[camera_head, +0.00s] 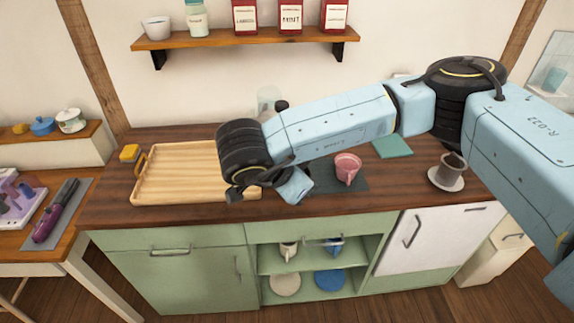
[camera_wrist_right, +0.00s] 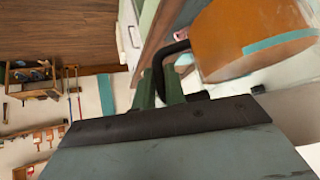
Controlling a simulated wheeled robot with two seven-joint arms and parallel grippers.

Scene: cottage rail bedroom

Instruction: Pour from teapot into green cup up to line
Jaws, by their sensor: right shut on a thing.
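In the right wrist view my right gripper (camera_wrist_right: 170,82) is shut on a black handle (camera_wrist_right: 178,50). The handle appears to belong to a rounded orange-brown vessel with a teal band (camera_wrist_right: 240,35), probably the teapot; only part of it shows. In the head view my right arm reaches in from the right over the counter, and its wrist hides the fingers and most of what they hold. A clear glass shape (camera_head: 268,97) shows behind the wrist; I cannot tell if it is part of the teapot. I cannot make out a green cup. My left gripper is not in view.
A wooden tray (camera_head: 165,190) lies on the counter's left, beside a yellow block (camera_head: 130,153). A pink cup (camera_head: 348,166) stands on a dark mat. A green cloth (camera_head: 393,146) and a grey cup (camera_head: 453,165) on a saucer are at right. A shelf hangs above.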

